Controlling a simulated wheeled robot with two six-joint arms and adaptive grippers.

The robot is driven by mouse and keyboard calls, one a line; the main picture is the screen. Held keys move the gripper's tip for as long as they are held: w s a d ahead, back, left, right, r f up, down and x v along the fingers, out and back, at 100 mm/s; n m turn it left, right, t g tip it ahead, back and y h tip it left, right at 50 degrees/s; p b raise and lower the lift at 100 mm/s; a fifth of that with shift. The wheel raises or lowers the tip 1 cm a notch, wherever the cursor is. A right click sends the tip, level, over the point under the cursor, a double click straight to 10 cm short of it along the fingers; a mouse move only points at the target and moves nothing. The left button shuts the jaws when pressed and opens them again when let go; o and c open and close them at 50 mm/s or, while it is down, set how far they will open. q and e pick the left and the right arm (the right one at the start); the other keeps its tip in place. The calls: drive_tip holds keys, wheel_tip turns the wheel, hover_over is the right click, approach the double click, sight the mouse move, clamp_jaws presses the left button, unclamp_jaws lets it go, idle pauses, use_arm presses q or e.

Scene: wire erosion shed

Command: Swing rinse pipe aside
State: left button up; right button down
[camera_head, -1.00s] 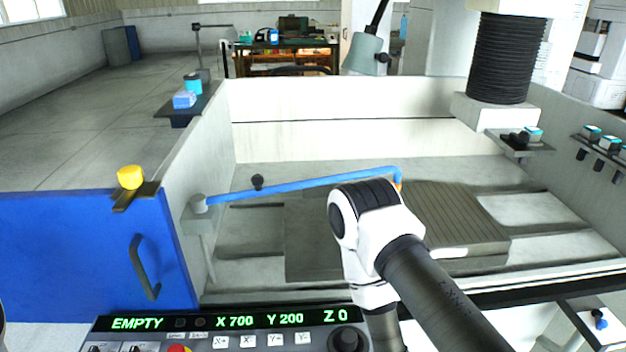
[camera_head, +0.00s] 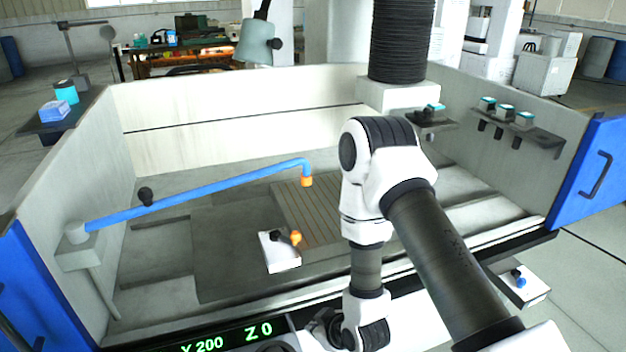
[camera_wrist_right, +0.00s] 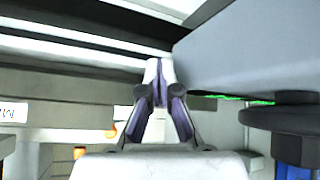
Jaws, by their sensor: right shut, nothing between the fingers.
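The rinse pipe (camera_head: 205,191) is a long blue tube in the head view. It runs from a grey pivot post (camera_head: 77,233) at the tank's left wall, across the tank, to a bent end with an orange nozzle (camera_head: 306,181). A black ball knob (camera_head: 146,195) stands on the pipe, nearer the pivot. My right gripper (camera_wrist_right: 159,72) is shut and empty in the right wrist view, its fingertips together beside a grey box. In the head view my right arm reaches down at the tank's front edge, right of the pipe and apart from it. My left gripper is not in view.
A white block with an orange knob (camera_head: 282,252) lies in the tank below the nozzle. A black bellows column (camera_head: 401,40) hangs at the back. The control panel display (camera_head: 228,338) is at the front edge. A shelf with switches (camera_head: 515,122) is on the right wall.

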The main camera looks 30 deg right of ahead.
drive_tip(key=w+d+r+t+b, duration=0.1)
drive_tip(key=w+d+r, duration=0.1)
drive_tip(key=w, duration=0.1)
drive_tip(key=w+d+r+t+b, duration=0.2)
drive_tip(key=w, duration=0.1)
drive_tip(key=w+d+r+m+t+b, duration=0.1)
drive_tip(key=w+d+r+t+b, duration=0.1)
drive_tip(key=w, duration=0.2)
drive_tip(key=shift+w+d+r+h, duration=0.1)
drive_tip(key=shift+d+r+h, duration=0.2)
drive_tip(key=shift+d+h, duration=0.1)
drive_tip(key=w+d+r+m+t+h+b, duration=0.1)
drive_tip(key=d+r+m+t+b, duration=0.1)
drive_tip(key=r, duration=0.5)
drive_tip(key=w+d+r+m+t+h+b, duration=0.1)
drive_tip(key=w+d+r+t+h+b, duration=0.1)
drive_tip(key=d+r, duration=0.3)
wheel_tip(320, 180, up, 2)
drive_tip(key=shift+d+r+m+t+b, duration=0.3)
drive_tip(key=shift+m+t+b, duration=0.1)
drive_tip(key=shift+t+b, duration=0.45)
drive_tip(key=p, duration=0.1)
approach(307, 167)
drive_tip(key=x, duration=0.7)
drive_tip(key=shift+w+d, duration=0.1)
